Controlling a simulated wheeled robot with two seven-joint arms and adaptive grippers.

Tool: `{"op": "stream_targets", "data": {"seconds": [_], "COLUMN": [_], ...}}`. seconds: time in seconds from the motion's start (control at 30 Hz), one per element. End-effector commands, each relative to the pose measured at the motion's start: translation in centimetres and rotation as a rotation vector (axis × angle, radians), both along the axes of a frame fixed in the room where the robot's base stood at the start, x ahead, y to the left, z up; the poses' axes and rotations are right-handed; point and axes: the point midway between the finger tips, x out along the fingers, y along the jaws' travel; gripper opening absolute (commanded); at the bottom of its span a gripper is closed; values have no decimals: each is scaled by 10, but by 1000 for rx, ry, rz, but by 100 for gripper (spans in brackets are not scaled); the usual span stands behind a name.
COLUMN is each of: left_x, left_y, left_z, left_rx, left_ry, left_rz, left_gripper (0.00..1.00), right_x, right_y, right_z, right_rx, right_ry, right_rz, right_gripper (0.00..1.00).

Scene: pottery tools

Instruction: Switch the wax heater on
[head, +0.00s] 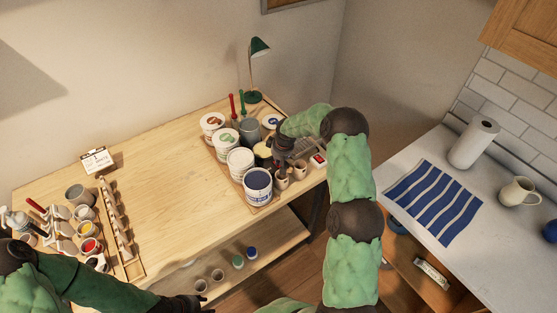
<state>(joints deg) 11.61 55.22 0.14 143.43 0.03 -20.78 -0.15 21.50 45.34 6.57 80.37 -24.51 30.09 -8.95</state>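A small pale unit with a red switch-like patch (318,159) sits near the right end of the wooden table. It looks like part of the wax heater, but the body behind it is largely covered by my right arm and gripper. Whether the switch is on cannot be told. My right gripper (281,167) points down just left of the red patch, among the cups and tubs. Its fingers are dark and small, and their opening is unclear. My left gripper (183,303) is low at the bottom edge, in front of the table, partly cut off.
White tubs (240,162), a dark-glaze tub (258,187) and small cups (300,170) crowd around my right gripper. A green lamp (254,96) stands behind. The table's middle (170,165) is clear. Glaze cups (90,246) and a long wooden rack (118,228) are at left.

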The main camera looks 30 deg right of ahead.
Motion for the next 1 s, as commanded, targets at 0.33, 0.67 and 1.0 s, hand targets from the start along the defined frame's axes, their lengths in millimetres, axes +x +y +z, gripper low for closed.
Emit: {"op": "stream_targets", "data": {"seconds": [0.33, 0.67, 1.0], "left_x": [0, 0, 0], "left_y": [0, 0, 0], "left_z": [-19, -16, -21], "left_rx": [0, 0, 0], "left_ry": [0, 0, 0], "left_rz": [0, 0, 0], "left_gripper": [40, 40, 40], "right_x": [-4, -1, 12], "right_y": [0, 0, 1], "right_z": [-11, -8, -3], "right_rx": [1, 1, 0], "right_ry": [-11, -11, -12], "right_rz": [1, 1, 1], "right_gripper": [0, 0, 0]}}
